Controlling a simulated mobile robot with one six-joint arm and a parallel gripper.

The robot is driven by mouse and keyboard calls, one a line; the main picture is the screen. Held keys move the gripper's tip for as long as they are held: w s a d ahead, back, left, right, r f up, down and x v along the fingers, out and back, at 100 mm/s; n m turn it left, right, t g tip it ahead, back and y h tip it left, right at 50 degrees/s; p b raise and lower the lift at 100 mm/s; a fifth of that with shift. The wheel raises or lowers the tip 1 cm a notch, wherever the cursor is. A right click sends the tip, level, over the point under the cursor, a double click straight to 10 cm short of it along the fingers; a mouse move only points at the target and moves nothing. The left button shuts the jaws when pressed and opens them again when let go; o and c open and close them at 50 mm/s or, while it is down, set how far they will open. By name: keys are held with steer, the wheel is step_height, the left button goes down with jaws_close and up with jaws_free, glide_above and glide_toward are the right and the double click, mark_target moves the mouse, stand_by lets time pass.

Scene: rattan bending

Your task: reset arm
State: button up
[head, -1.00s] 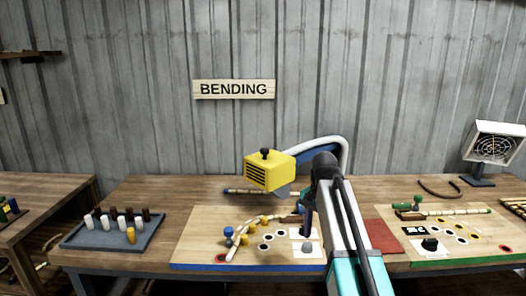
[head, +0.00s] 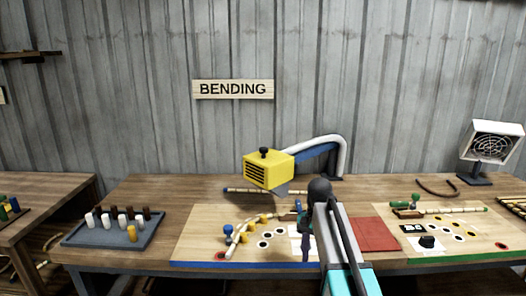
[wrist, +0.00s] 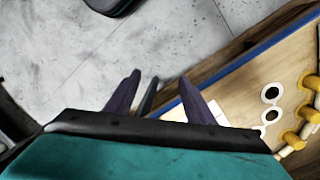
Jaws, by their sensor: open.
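My gripper (wrist: 158,80) is open and empty in the wrist view, with its two purple-grey fingers apart over the grey floor. The front edge of the bending board (wrist: 240,62) lies just to its right. In the head view my arm stands in front of the right part of the bending board (head: 190,252) and hides much of my gripper. On that board a curved rattan piece (head: 236,236) lies along several yellow pegs (head: 262,219) and a blue peg (head: 228,229).
A yellow vented box (head: 268,172) hangs over the bench behind the board. A grey tray (head: 110,233) with several pegs sits at left. A red mat (head: 376,235) and a second board (head: 455,247) lie at right, with a fan-like unit (head: 492,146) behind.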

steer(key=s+f+g, duration=0.1)
steer(key=s+f, duration=0.5)
steer(key=f, duration=0.3)
steer(key=s+f+n+g, duration=0.15)
steer(key=s+f, duration=0.35)
steer(key=f, duration=0.5)
steer(key=s+f+m+g, duration=0.1)
steer(key=s+f+g, duration=0.1)
steer(key=s+f, duration=0.55)
steer(key=s+f+n, duration=0.9)
steer(key=s+f, duration=1)
steer(key=s, duration=0.3)
steer(key=shift+s+f, duration=0.15)
steer(key=shift+f, duration=0.05)
